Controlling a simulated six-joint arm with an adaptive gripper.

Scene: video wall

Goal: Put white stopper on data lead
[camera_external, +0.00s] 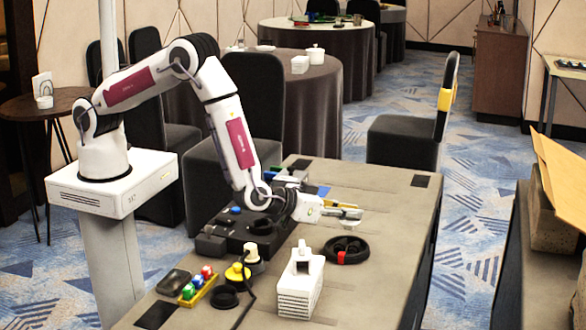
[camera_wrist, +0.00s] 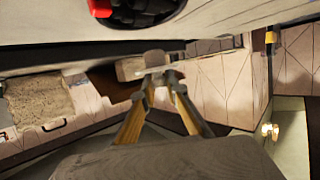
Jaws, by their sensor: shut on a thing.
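My gripper (camera_external: 350,211) is over the table, tilted nearly level and pointing right. In the wrist view its fingers (camera_wrist: 163,78) come together on a small pale thing (camera_wrist: 155,60), too small and blurred to name. A black coiled lead with a red part (camera_external: 346,250) lies on the table, below and in front of my gripper in the external view. The coil also shows in the wrist view (camera_wrist: 145,10), at the top edge and apart from the fingers. A small cream-white cylinder (camera_external: 252,254) stands left of the coil; I cannot tell whether it is the white stopper.
A white slotted box (camera_external: 300,284) stands left of the coil. A yellow knob-like thing (camera_external: 237,272), a black ring (camera_external: 224,297), a tray of coloured pieces (camera_external: 199,287) and a dark dish (camera_external: 173,282) are at the front left. A black device (camera_external: 240,232) lies behind them. The table's right side is clear.

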